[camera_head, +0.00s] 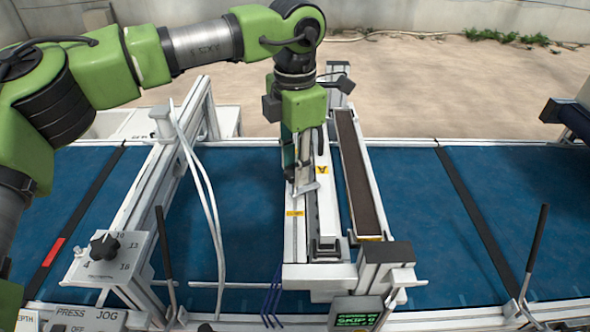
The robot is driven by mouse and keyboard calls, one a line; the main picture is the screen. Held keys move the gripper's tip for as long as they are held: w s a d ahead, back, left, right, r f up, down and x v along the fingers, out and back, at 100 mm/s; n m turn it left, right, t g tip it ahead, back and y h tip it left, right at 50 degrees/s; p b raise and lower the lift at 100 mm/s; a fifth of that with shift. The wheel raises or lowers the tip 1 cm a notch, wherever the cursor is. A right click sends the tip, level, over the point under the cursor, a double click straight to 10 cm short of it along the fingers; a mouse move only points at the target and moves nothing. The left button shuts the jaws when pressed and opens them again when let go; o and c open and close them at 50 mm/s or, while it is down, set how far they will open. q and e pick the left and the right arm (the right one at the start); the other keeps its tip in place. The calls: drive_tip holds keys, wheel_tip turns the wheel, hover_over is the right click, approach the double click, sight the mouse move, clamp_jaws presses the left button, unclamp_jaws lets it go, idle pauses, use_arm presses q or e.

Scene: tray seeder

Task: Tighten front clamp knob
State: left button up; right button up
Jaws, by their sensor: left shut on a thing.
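My left gripper (301,184) points down from the green arm over the white seeder head (298,238) in the middle. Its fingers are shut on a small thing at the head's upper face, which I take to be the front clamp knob. The fingers hide nearly all of it, so its shape and how far it is turned cannot be told. My right gripper is not in view.
A dark strip in a white rail (357,170) stands right of the gripper. A black numbered dial (104,245) sits on a grey plate at left. A blue belt (420,220) runs beneath. A lit display (357,313) and upright black levers (533,252) stand in front.

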use_arm(q)
drive_tip(key=m, duration=0.2)
drive_tip(key=shift+m+b, duration=0.3)
drive_tip(key=shift+b, duration=0.1)
drive_tip(key=shift+m, duration=1.5)
drive_tip(key=o, duration=1.1)
drive_tip(key=shift+r, duration=0.1)
wheel_tip(320, 180, up, 12)
